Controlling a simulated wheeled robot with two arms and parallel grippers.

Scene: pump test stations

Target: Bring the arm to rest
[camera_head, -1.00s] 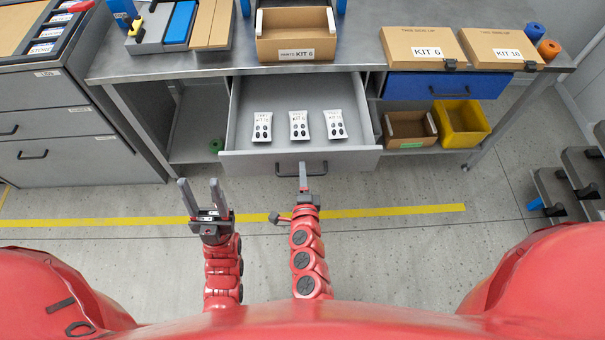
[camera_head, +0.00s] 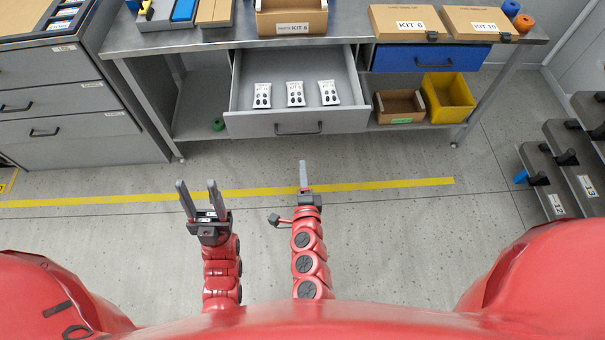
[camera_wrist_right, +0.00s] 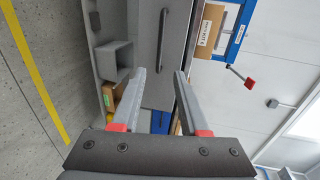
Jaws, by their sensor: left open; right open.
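My left gripper (camera_head: 200,199) is open and empty in the head view, above the floor in front of the bench. My right gripper (camera_head: 303,176) is seen edge-on there, just right of it, also clear of the bench. In the right wrist view the right gripper (camera_wrist_right: 167,80) shows two spread fingers with nothing between them. The grey drawer (camera_head: 355,119) under the bench stands pulled out, with three labelled packets (camera_head: 295,94) lying in it. A gap of floor shows between the drawer front and both grippers.
The bench (camera_head: 345,30) carries an open KIT 6 box (camera_head: 291,23) and two closed kit boxes (camera_head: 408,23). A yellow bin (camera_head: 450,98) and a cardboard box (camera_head: 400,105) sit on the lower shelf. Dark stepped units (camera_head: 570,160) stand at right. The floor ahead is clear.

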